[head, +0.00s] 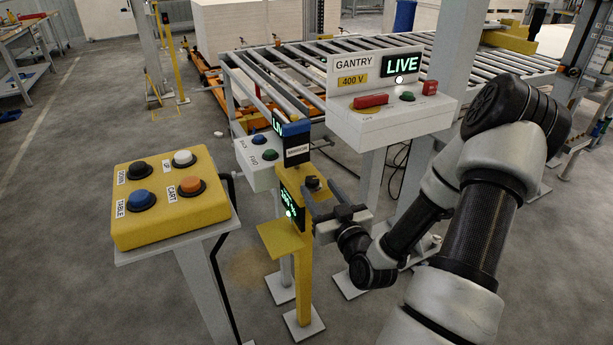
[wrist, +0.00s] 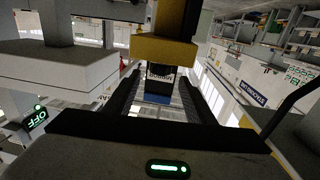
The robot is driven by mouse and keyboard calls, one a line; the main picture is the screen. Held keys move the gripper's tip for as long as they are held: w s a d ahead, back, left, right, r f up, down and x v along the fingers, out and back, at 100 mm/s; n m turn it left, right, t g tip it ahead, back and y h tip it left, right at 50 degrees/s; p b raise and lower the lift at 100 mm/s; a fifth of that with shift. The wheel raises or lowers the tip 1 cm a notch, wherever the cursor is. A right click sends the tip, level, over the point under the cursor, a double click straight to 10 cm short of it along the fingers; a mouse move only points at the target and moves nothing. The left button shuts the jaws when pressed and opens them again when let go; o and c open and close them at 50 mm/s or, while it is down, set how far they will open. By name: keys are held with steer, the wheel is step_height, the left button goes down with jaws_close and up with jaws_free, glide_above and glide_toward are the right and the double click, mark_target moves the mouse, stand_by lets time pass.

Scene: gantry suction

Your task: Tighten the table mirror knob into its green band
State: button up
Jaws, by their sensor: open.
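The yellow post (head: 304,262) stands in the middle of the head view. It carries a small dark sign with a blue top and a white label that seems to read MIRROR (head: 297,151). A dark knob (head: 312,183) sits on the post below the sign, beside a screen with green writing (head: 290,207). I cannot make out the green band or the knob's setting. My gripper (head: 321,199) is open at the post's right side, its fingers close to the knob; contact is unclear. In the wrist view the open fingers (wrist: 164,95) flank the dark, blue-ended sign beyond.
A yellow button box (head: 172,197) stands at the left. A grey box with blue and green buttons (head: 259,152) is behind the post. The white GANTRY panel (head: 392,118), reading LIVE, stands right of it, before a roller conveyor (head: 290,75). A yellow shelf (head: 283,239) juts from the post.

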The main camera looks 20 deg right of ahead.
steer(key=w, duration=0.9)
steer(key=shift+w+d, duration=0.25)
steer(key=shift+w, duration=0.05)
steer(key=shift+c, duration=0.4)
steer(key=c, duration=1)
steer(key=shift+f+m+h+b, duration=0.1)
steer(key=shift+m+h+b, duration=0.4)
steer(key=shift+h+b, duration=0.3)
steer(key=shift+d+m+g+h+b, duration=0.15)
steer(key=shift+m+h+b, duration=0.2)
steer(key=shift+h, duration=0.25)
steer(key=shift+d+m+g+h+b, duration=0.1)
steer(key=shift+m+g+h+b, duration=0.1)
steer(key=shift+m+h, duration=0.35)
steer(key=shift+s+d+m+g+h+b, duration=0.1)
steer(key=shift+d+m+g+h+b, duration=0.25)
steer(key=shift+m+h, duration=0.45)
steer(key=shift+s+d+m+g+h+b, duration=0.1)
steer(key=shift+d+m+g+h+b, duration=0.2)
steer(key=shift+h, duration=0.85)
steer(key=shift+a, duration=0.1)
steer(key=o, duration=1.1)
